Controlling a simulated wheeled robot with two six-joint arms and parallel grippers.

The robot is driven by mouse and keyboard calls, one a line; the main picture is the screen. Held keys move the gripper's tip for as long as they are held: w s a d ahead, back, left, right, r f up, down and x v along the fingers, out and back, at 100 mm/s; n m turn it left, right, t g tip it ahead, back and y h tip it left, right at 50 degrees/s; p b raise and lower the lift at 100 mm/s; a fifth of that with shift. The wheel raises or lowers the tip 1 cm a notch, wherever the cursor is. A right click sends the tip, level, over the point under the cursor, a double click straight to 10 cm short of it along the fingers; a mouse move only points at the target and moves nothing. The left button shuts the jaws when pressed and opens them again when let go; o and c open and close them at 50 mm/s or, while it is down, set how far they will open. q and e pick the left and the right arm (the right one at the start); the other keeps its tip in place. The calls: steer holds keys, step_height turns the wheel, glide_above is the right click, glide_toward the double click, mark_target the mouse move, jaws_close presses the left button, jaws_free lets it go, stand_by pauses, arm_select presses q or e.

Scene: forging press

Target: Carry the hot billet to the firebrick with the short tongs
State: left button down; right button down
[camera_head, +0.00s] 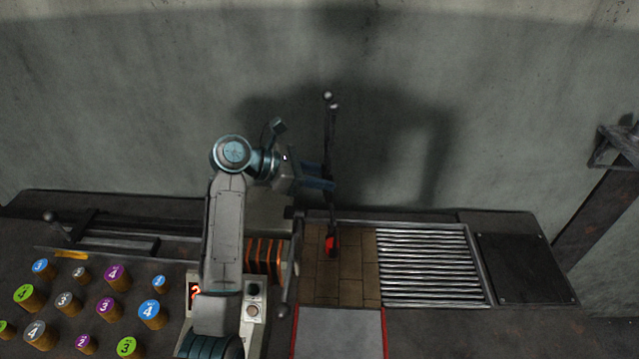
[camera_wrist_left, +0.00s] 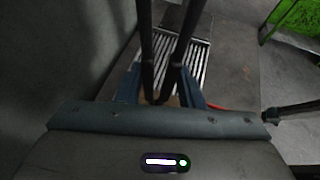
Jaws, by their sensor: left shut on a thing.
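My left gripper (camera_head: 318,178) is shut on the dark short tongs (camera_head: 331,130), which hang upright with their ball-ended handles up. In the left wrist view, the two tong arms (camera_wrist_left: 147,50) run between the blue fingers of my left gripper (camera_wrist_left: 160,88). The glowing red billet (camera_head: 331,246) shows at the lower end of the tongs, over the tan firebrick (camera_head: 350,292). I cannot tell whether the billet touches the brick. My right gripper is in neither view.
A ribbed metal grate (camera_head: 430,265) lies right of the firebrick, with a dark plate (camera_head: 510,268) beyond it. A red-edged grey pad (camera_head: 340,335) is in front. A heater with orange glowing slots (camera_head: 264,256) stands left. Several numbered cylinders (camera_head: 66,302) stand farther left.

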arm_select(q)
steer(key=shift+r, duration=2.65)
